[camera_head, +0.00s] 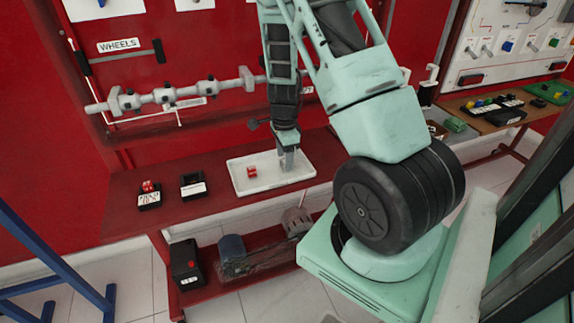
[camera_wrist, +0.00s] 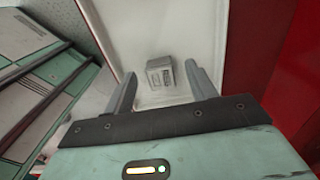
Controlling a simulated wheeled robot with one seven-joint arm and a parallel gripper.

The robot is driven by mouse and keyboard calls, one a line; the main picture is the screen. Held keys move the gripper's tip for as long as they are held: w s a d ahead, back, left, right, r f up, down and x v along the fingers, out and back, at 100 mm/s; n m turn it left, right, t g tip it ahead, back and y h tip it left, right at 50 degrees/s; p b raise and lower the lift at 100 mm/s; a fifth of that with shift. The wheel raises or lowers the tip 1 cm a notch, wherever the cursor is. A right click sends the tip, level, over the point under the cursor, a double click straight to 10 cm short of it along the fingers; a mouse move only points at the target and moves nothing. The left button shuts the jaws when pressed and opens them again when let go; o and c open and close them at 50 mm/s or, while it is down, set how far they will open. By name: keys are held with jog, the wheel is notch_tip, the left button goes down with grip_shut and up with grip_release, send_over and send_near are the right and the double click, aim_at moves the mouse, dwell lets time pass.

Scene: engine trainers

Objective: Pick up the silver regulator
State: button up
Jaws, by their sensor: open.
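The silver regulator (camera_wrist: 160,74), a small grey box with dark slots on one face, rests on the white tray (camera_wrist: 188,30) in the wrist view. My gripper (camera_head: 288,163) points down over the right part of the same tray (camera_head: 262,188) in the head view. Its two fingers are apart, with the regulator showing between and just beyond the tips. I see no contact between fingers and regulator. In the head view the regulator cannot be told apart from the grey fingers.
A red block (camera_head: 251,171) sits on the tray left of my gripper. A black holder with red parts (camera_head: 149,197) and another black holder (camera_head: 193,186) stand on the red bench (camera_head: 125,222) to the left. A camshaft-like bar (camera_head: 170,95) hangs on the red wall behind.

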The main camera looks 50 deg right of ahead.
jog(key=shift+f, duration=0.3)
jog(key=c, duration=1.1)
